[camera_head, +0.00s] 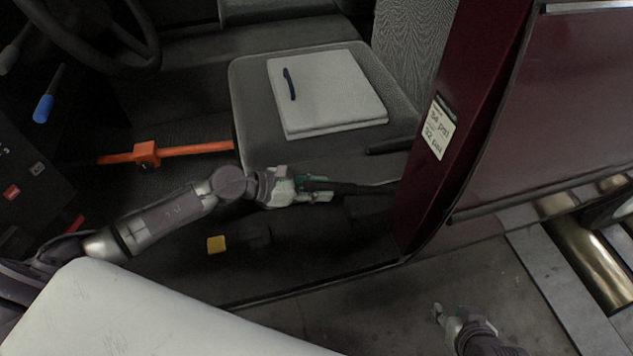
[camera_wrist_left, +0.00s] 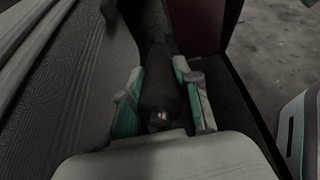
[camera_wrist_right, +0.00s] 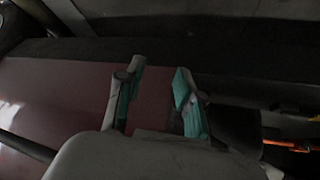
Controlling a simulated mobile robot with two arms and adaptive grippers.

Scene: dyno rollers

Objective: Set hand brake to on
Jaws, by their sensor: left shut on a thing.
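The hand brake (camera_head: 345,187) is a dark lever lying low beside the driver's seat, near the door sill. My left gripper (camera_head: 312,190) is at the lever's front end. In the left wrist view the lever (camera_wrist_left: 160,90) runs between the two teal-padded fingers (camera_wrist_left: 163,105), which are shut on it, with its rounded end toward the palm. My right gripper (camera_head: 445,316) is outside the car, low over the floor. In the right wrist view its fingers (camera_wrist_right: 155,98) are apart with nothing between them.
The seat (camera_head: 250,85) carries a white pad (camera_head: 325,95) with a dark pen. An orange bar (camera_head: 195,149) crosses the footwell. A steering wheel (camera_head: 105,65) is at upper left. The maroon door pillar (camera_head: 445,175) stands right of the lever. A metal roller (camera_head: 570,255) lies at right.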

